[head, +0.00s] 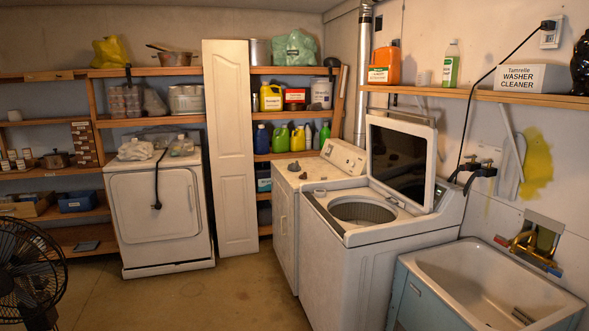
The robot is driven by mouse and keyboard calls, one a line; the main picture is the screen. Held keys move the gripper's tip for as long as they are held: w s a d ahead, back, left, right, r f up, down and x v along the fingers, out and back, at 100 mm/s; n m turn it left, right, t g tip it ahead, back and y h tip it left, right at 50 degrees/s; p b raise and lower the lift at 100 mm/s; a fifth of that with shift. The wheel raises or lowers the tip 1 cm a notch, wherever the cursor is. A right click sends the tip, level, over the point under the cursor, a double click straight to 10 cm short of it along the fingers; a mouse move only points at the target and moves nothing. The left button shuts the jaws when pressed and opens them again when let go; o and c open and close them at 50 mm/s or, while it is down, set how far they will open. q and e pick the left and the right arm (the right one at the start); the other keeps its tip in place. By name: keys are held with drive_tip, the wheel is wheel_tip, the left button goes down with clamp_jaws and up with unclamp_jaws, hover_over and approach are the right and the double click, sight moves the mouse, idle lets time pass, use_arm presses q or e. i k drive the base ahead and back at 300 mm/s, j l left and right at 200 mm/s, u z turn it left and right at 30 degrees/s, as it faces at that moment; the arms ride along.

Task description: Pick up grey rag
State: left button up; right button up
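I cannot make out a grey rag for certain. A grey, soft-looking shape (154,103) sits on the left wooden shelf between stacked containers and a pot; it is too small to tell whether it is cloth. A whitish crumpled bundle (136,149) lies on top of the old white appliance at the left. Small dark items (296,167) lie on the white machine beside the open washer. Something greyish (522,315) lies in the sink basin, partly cut off by the picture's edge. Neither of my grippers is in view.
The washer (355,255) stands with its lid (397,160) raised. The utility sink (450,260) is at the lower right, under a wall shelf (480,94) with bottles and a box. A black fan (25,270) stands at the lower left. The middle floor (210,295) is clear.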

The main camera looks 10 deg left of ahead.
sight(293, 167)
drive_tip(key=i+j+u, duration=0.4)
drive_tip(key=i, duration=0.5)
drive_tip(key=i+u, duration=0.4)
drive_tip(key=i, duration=2.2)
